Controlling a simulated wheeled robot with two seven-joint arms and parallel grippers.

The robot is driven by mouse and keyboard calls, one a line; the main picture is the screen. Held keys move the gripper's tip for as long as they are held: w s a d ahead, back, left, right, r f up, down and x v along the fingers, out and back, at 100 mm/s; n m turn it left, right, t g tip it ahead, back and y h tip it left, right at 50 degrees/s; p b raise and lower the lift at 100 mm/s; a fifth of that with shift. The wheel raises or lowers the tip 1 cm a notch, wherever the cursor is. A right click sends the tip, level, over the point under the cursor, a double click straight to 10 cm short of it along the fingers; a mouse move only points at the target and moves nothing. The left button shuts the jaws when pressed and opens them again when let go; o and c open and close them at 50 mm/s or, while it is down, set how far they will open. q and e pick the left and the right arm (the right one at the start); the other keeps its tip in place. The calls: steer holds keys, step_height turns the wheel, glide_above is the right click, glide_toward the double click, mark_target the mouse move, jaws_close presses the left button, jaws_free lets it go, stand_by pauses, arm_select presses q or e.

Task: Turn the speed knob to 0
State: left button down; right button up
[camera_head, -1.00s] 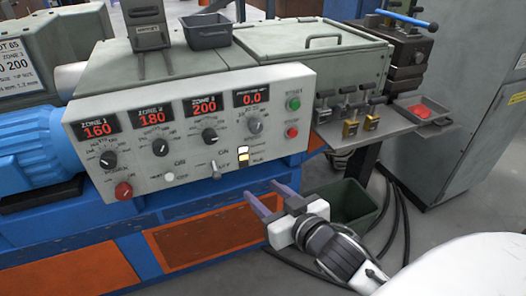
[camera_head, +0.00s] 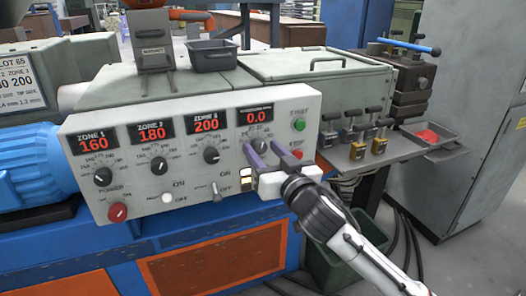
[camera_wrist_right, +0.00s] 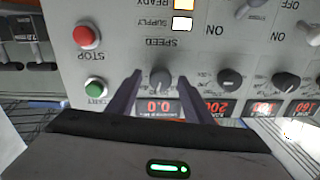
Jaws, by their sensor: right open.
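The speed knob (camera_head: 262,143) is a dark grey knob on the light control panel, below a display reading 0.0 (camera_head: 255,117). My right gripper (camera_head: 261,149) is open in front of the panel at this knob. In the right wrist view, which shows the panel upside down, the knob (camera_wrist_right: 160,79) sits between the two spread purple fingers (camera_wrist_right: 160,76), with a gap on both sides. I see no grip on it. The knob's pointer is too small to read. My left gripper is out of view.
Three zone knobs stand left of the speed knob, the closest being the zone 3 knob (camera_head: 211,155). A green start button (camera_head: 299,124) is to its right; a red stop button (camera_wrist_right: 87,36) is close by.

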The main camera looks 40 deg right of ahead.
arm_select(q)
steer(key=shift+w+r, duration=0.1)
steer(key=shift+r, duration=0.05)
arm_select(e)
steer(key=shift+w, duration=0.3)
steer(key=c, duration=1.1)
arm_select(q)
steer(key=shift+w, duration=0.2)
arm_select(e)
steer(key=shift+o, duration=0.2)
